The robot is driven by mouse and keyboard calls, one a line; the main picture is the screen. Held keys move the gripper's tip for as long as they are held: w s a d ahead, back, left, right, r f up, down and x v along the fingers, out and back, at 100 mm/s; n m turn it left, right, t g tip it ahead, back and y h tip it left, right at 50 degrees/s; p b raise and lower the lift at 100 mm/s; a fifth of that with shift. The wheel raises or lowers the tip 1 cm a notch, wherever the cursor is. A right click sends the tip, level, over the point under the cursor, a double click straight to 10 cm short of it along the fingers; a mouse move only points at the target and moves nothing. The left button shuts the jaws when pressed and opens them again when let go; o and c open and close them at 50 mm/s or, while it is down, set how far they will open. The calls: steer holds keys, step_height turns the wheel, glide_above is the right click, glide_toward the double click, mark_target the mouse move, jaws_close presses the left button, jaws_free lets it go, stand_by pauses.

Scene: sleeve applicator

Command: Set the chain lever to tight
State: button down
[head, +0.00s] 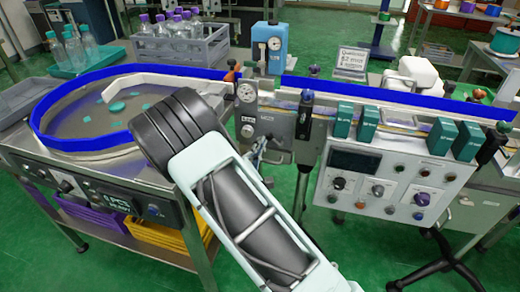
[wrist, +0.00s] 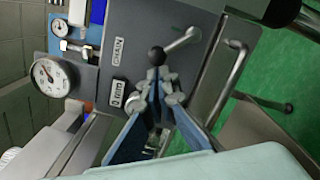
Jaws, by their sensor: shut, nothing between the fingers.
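A grey machine panel (wrist: 140,25) in the wrist view carries a lever with a black ball knob (wrist: 157,55) and a silver rod (wrist: 183,40) running up and right. A small plate that may read CHAIN (wrist: 119,48) is beside it. I cannot tell which setting the lever is at. My gripper (wrist: 160,76) is shut and empty, its tips close below the black knob; I cannot tell whether they touch. In the head view the panel (head: 268,122) stands behind my arm, with my gripper (head: 262,156) low in front of it, partly hidden.
A round gauge (wrist: 47,77) and a number plate (wrist: 118,92) sit on the panel's left; a bent metal handle (wrist: 232,75) is at its right. In the head view, a control box (head: 388,180) stands right and a round turntable (head: 115,105) left.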

steer(key=d+r+m+b, duration=0.1)
steer(key=m+b, duration=0.1)
steer(key=r+m+b, duration=0.1)
steer(key=m+b, duration=0.1)
steer(key=m, duration=0.1)
steer(key=d+m+b, duration=0.1)
steer(key=m+b, duration=0.1)
steer(key=shift+s+d+r+m, duration=0.3)
steer(key=shift+s+d+r, duration=0.05)
steer(key=shift+s+r, duration=0.05)
steer(key=shift+s+d+r+b, duration=0.1)
steer(key=shift+d+r+b, duration=0.15)
steer(key=shift+b, duration=0.45)
steer(key=shift+d+r, duration=0.1)
steer(key=shift+s, duration=0.15)
